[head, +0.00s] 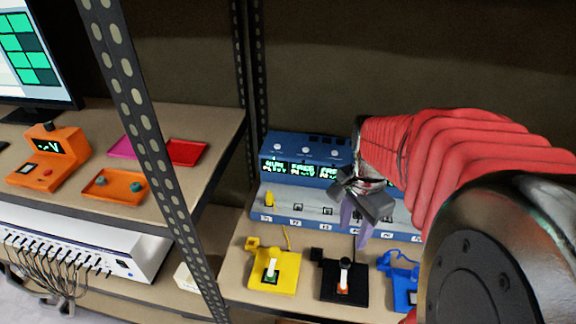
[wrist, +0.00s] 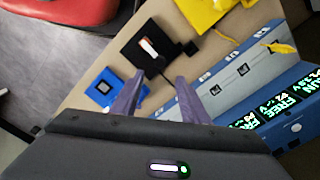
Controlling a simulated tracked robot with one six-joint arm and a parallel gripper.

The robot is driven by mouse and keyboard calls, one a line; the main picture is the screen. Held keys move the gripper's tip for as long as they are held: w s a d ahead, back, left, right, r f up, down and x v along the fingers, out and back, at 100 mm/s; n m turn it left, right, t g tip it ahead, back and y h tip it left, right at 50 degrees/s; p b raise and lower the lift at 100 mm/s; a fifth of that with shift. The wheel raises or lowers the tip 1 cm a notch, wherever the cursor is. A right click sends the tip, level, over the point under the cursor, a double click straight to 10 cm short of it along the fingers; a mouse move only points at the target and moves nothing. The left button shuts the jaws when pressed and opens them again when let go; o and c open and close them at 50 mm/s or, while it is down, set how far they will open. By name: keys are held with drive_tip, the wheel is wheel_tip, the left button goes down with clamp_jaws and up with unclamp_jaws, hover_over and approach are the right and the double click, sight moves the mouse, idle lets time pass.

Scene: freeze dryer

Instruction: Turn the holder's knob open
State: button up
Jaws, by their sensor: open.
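Several holders with small handles stand on the shelf. The yellow holder (head: 287,283) has a green-based white knob, the black holder (head: 330,292) a white knob (head: 344,272) with a red-orange base, and the blue holder (head: 402,276) is partly cut off by my arm. In the wrist view the black holder (wrist: 128,50), the blue holder (wrist: 98,88) and a corner of the yellow holder (wrist: 200,12) show. My gripper (head: 359,232) is open and empty, its purple fingers pointing down behind the black and blue holders. In the wrist view its fingertips (wrist: 163,88) are apart, touching no knob.
A blue machine (head: 285,147) with lit displays and a pale front with several ports stands behind the holders; a yellow plug sits at its left port. A perforated post (head: 150,140) separates the left shelf, with an orange device (head: 60,150) and trays.

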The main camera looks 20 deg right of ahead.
sight(345, 261)
wheel_tip(345, 261, down, 13)
drive_tip(key=shift+r, duration=0.15)
idle(0.4)
drive_tip(key=shift+c, duration=0.2)
clamp_jaws()
